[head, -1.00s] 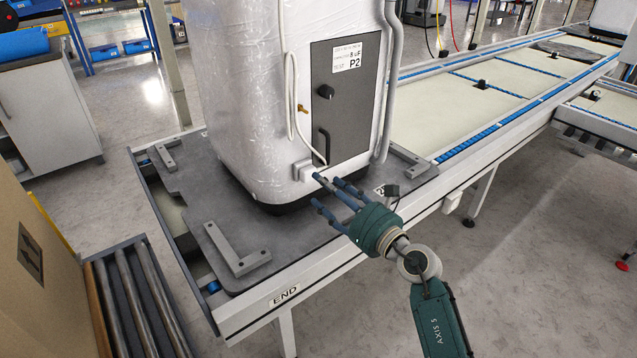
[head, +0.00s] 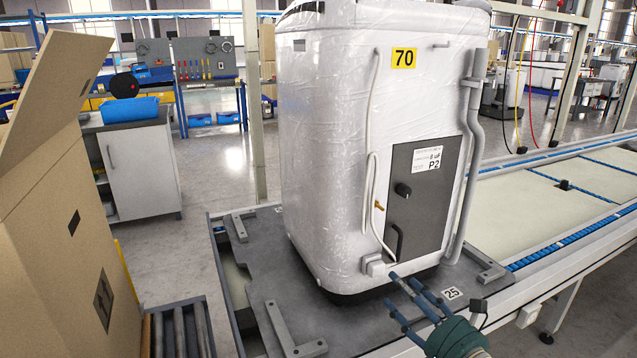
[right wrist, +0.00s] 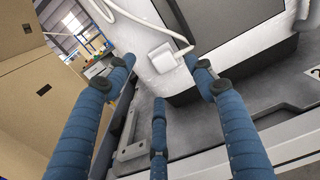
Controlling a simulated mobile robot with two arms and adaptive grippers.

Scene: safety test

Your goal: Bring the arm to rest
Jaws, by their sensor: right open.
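My right gripper (head: 418,302) is at the lower middle-right of the head view, in front of the lower front edge of a plastic-wrapped white appliance (head: 330,150). Its blue fingers are spread open with nothing between them. In the right wrist view the open fingers (right wrist: 160,105) point toward the white connector box (right wrist: 162,57) and cord at the appliance's base; whether they touch cannot be told. A dark panel (head: 425,190) labelled P2, with a knob and handle, is on the appliance's front. My left gripper is not in view.
The appliance stands on a grey pallet plate (head: 262,268) with corner brackets on a conveyor (head: 540,215). A large cardboard box (head: 60,230) stands at the left, next to metal rollers (head: 180,330). A grey cabinet (head: 140,170) and tool board (head: 205,60) are behind.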

